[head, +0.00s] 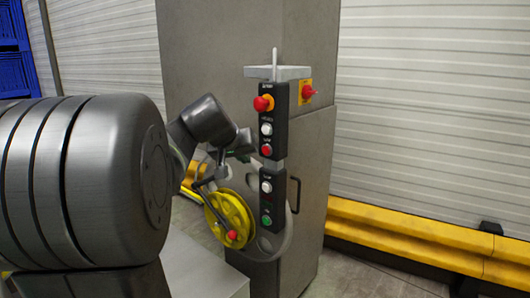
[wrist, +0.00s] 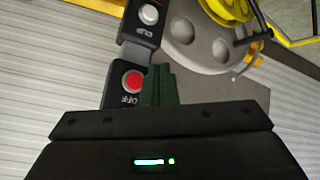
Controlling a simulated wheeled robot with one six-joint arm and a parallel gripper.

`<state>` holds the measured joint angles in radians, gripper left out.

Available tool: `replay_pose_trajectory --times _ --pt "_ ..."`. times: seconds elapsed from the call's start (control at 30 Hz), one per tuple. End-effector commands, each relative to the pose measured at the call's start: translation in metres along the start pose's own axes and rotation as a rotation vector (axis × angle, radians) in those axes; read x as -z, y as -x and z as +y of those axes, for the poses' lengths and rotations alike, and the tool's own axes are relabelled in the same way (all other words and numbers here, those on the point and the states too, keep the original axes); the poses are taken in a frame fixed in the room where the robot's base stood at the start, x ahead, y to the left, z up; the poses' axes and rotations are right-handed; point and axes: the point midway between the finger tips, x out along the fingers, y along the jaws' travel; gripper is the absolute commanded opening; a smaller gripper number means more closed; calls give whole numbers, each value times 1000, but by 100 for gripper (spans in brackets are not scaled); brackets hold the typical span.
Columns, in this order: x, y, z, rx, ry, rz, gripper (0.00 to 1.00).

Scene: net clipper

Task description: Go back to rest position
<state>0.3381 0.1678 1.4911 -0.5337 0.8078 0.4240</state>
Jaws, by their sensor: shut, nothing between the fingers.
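My gripper (head: 243,146) is in front of the grey machine, just left of the black button panel (head: 279,118). In the wrist view its dark green fingers (wrist: 158,84) are together with nothing between them. They point toward the panel, beside the red OFF button (wrist: 133,80). A white button (wrist: 148,14) is beyond it. I cannot tell whether the fingertips touch the panel. In the head view the panel carries a red knob on orange (head: 262,103), a white button (head: 266,129) and a red button (head: 266,149).
A lower panel (head: 272,203) has more buttons. A yellow reel (head: 232,215) with a red knob is close below my gripper. The grey cabinet (head: 225,45) stands behind. A yellow barrier (head: 410,240) runs along the right wall; a blue rack (head: 17,60) is far left.

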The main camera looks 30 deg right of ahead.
Motion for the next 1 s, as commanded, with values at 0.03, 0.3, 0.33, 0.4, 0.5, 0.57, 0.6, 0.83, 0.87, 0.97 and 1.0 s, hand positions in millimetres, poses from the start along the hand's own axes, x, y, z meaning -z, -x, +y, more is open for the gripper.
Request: replay_pose_trajectory --times 0.03,0.3,0.33,0.4,0.5,0.57,0.6,0.83,0.87,0.97,1.0 --pt "0 0 0 0 0 0 0" --pt "3 -3 3 -1 -1 -1 0" --pt "4 -4 4 -1 -2 -2 0" --pt "7 -8 7 -1 -2 -3 0" --pt "12 -12 11 -1 0 -2 0" --pt "13 -12 12 0 0 -2 0" --pt "14 -12 12 -1 0 -2 0" --pt "-10 8 -10 3 3 3 0" --pt "-12 12 -12 3 2 4 0" --pt "-18 20 -18 2 2 2 0" --pt "-19 23 -19 2 1 2 0"
